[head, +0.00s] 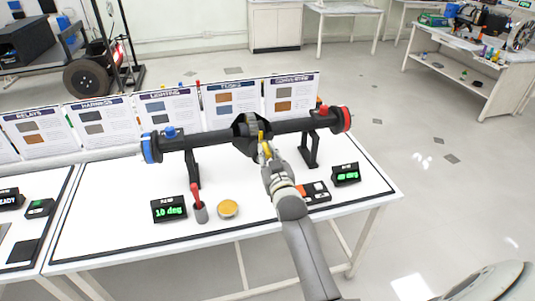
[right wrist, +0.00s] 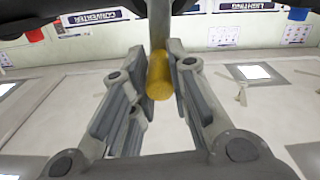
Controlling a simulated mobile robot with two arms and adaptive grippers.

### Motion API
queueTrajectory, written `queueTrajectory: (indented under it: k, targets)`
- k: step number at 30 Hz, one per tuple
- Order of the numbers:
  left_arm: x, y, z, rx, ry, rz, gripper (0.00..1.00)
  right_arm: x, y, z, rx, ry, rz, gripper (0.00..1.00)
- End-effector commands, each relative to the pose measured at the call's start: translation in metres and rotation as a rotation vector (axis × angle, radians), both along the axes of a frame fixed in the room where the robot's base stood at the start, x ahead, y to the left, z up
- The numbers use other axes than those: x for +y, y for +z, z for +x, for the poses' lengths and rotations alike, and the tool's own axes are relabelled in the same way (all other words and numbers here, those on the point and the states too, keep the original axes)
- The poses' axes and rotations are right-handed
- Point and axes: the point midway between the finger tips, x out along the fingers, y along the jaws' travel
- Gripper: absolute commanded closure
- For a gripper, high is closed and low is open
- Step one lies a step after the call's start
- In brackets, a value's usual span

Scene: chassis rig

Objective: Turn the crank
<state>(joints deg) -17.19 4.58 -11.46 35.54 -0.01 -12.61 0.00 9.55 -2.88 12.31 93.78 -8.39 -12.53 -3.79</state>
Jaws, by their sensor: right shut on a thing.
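The crank's yellow handle (head: 261,136) shows at the middle of a black axle (head: 212,136), in front of its round central housing (head: 240,128). My right gripper (head: 265,153) reaches up from the front and is shut on the handle. In the right wrist view the yellow handle (right wrist: 160,75) stands between the two finger pads of the gripper (right wrist: 161,88). A grey bar runs up from behind the handle there. The crank's joint with the axle is hidden in the head view. My left gripper is not in view.
The axle rests on black stands on a white table (head: 120,215), with a blue left end and a red right end. A display (head: 168,209) reads 10 deg; another (head: 346,174) stands right.

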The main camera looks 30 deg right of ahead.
Motion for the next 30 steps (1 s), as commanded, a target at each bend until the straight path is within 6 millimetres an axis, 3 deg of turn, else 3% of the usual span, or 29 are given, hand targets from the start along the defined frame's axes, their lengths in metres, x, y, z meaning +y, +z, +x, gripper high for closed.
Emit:
queueTrajectory:
  k: [13, 30]
  targets:
    - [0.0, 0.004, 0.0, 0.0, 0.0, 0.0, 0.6, 0.004, 0.002, 0.001, 0.027, 0.001, -0.123, 1.0]
    - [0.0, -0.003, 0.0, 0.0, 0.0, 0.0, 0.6, 0.032, -0.011, 0.008, 0.147, 0.002, -0.623, 1.0]
